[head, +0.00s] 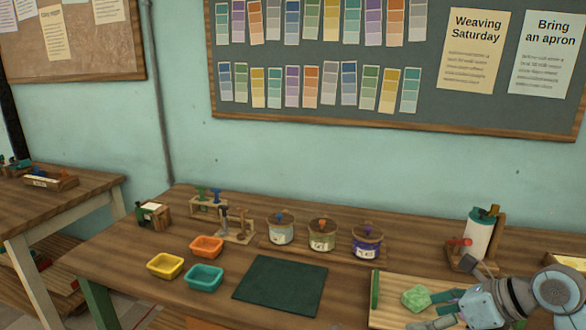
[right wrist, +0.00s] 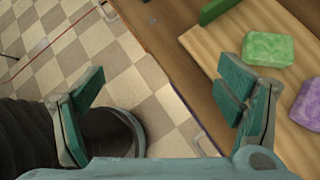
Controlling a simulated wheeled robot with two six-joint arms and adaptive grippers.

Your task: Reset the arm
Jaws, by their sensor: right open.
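My right gripper (head: 446,308) is at the lower right of the head view, over the wooden board (head: 388,305). In the right wrist view the right gripper (right wrist: 165,100) has its teal-padded fingers wide apart with nothing between them. A green soap block (head: 416,297) lies on the board close to the fingers; it also shows in the right wrist view (right wrist: 268,49), outside the right-hand finger. A purple soap block (right wrist: 307,105) lies near it, cut by the picture edge. My left gripper is not in view.
A dark green mat (head: 280,285) lies mid-table, with yellow (head: 165,265), orange (head: 207,246) and teal (head: 205,277) trays to its left. Three lidded jars (head: 322,236) stand behind it. A paper-roll holder (head: 480,236) stands behind my right arm. Tiled floor (right wrist: 150,60) lies beyond the table edge.

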